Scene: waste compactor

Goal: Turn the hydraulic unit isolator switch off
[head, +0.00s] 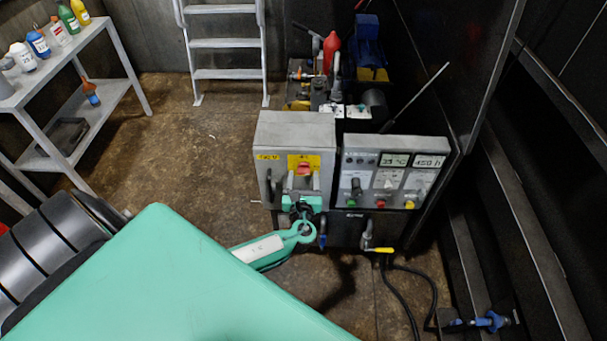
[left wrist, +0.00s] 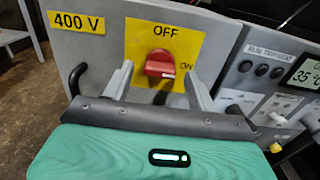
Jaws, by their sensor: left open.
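The isolator switch is a red knob (left wrist: 160,63) on a yellow plate (left wrist: 190,38) on the front of a grey box. OFF is printed above the knob and ON to its right. In the left wrist view the knob's handle lies roughly horizontal, in line with ON. The red knob also shows in the head view (head: 303,168). My left gripper (head: 302,183) is open in front of the box, with one finger on each side of the knob in the left wrist view (left wrist: 159,71). I cannot tell whether the fingers touch it. My right gripper is out of view.
A control panel (head: 392,160) with displays and coloured knobs stands right of the grey box (head: 295,132). A black handle (left wrist: 76,78) sticks out left of the switch. A yellow-handled valve (head: 380,250) and cables are below. A shelf (head: 60,70) with bottles stands left.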

